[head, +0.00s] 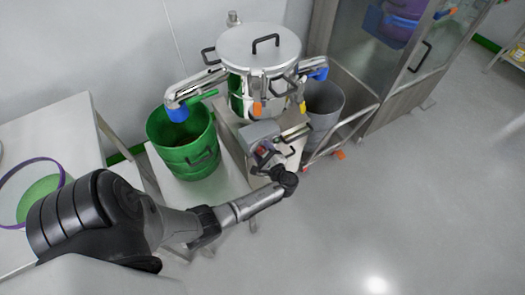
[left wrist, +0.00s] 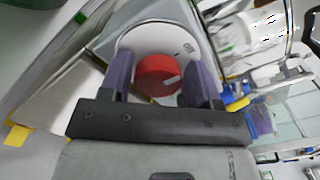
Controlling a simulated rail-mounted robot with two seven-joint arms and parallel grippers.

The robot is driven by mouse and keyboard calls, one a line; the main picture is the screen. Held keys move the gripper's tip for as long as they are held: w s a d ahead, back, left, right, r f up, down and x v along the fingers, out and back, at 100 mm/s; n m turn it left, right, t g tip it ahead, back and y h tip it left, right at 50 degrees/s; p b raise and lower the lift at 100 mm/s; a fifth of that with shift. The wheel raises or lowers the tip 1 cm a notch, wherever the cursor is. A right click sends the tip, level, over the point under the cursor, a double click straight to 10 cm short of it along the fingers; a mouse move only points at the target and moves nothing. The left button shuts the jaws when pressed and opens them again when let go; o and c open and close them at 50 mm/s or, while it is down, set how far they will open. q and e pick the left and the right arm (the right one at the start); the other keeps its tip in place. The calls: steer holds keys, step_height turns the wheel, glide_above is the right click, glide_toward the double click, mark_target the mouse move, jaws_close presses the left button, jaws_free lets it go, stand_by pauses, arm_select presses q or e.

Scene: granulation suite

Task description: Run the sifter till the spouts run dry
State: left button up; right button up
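The sifter (head: 258,55) is a round steel drum with a lid and a black handle. Its left spout (head: 190,95) ends in a blue sleeve over a green drum (head: 183,160). Its right spout (head: 305,72) ends in blue above a grey bin (head: 322,105). A grey control box (head: 260,136) is in front of the sifter. My left gripper (head: 268,158) is at this box. In the left wrist view, its fingers stand on either side of a red knob (left wrist: 157,75) on a round white plate (left wrist: 135,38). I cannot tell whether they touch it. My right gripper is not in view.
A white table (head: 50,130) with a purple-rimmed green sieve (head: 40,195) is at the left. A glass-fronted steel cabinet (head: 385,60) stands at the back right. The floor (head: 420,200) at the right is clear.

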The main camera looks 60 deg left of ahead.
arm_select(q)
steer(key=shift+o, duration=1.3)
steer(key=d+p, duration=0.2)
steer(key=d, duration=1.1)
steer(key=shift+w+d, duration=0.3)
steer(key=shift+d, duration=0.1)
